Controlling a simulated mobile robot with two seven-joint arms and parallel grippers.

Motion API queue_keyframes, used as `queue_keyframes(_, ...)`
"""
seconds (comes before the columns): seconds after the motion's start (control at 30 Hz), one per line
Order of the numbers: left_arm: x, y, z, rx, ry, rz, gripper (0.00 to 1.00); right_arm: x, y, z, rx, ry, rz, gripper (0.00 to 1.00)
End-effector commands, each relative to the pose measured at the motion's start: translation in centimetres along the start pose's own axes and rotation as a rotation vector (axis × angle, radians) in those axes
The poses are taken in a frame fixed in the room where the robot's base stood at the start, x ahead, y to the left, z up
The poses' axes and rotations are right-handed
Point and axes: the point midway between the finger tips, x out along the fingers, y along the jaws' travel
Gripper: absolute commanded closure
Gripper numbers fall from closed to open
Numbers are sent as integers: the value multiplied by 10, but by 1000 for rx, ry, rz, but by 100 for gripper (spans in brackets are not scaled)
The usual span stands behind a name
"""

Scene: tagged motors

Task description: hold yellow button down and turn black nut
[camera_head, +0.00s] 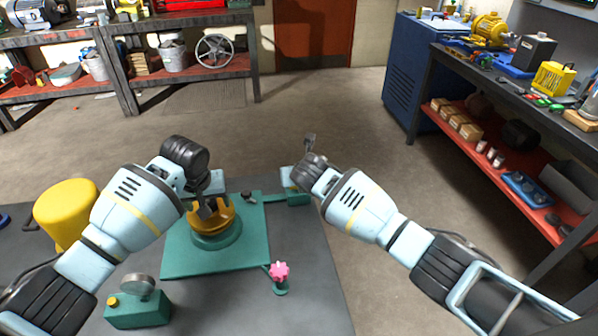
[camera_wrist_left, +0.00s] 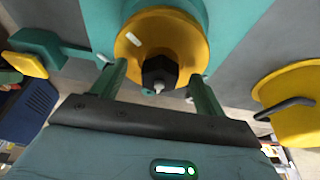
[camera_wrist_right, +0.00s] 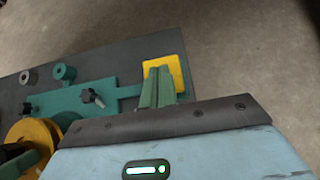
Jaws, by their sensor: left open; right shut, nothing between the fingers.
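The black nut (camera_wrist_left: 159,73) is a dark hexagon with a light stud in the middle of a yellow ring (camera_wrist_left: 178,33). In the head view, the ring (camera_head: 226,217) sits on a round teal base. My left gripper (camera_wrist_left: 157,82) is open, with one finger on each side of the nut and no clear contact. It also shows over the ring in the head view (camera_head: 207,200). The yellow button (camera_wrist_right: 179,69) is a square plate at the end of a teal bar. My right gripper (camera_wrist_right: 159,75) is shut and empty, its fingertips over the button; whether they press it is unclear. In the head view, my right gripper (camera_head: 296,180) hides the button.
A yellow cylinder (camera_head: 65,208) stands at the left of the table. A teal gauge box (camera_head: 138,309) and a pink knob (camera_head: 280,270) are nearer. A small black-handled screw (camera_wrist_right: 93,97) stands beside the bar. The table's right edge is close to the button.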

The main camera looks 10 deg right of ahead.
Motion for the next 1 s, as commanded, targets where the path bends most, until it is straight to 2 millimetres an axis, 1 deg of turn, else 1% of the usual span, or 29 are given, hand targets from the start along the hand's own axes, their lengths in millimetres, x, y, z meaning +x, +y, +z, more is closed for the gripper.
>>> queue_keyframes(0.77,0,0,0,0,-1,0,27,18,1,-22,0,4,1,100)
queue_keyframes(0.87,1,0,0,0,-1,0,38,18,1,-23,0,4,1,100)
queue_keyframes(1.0,1,0,0,0,-1,0,56,19,1,-23,0,6,0,100)
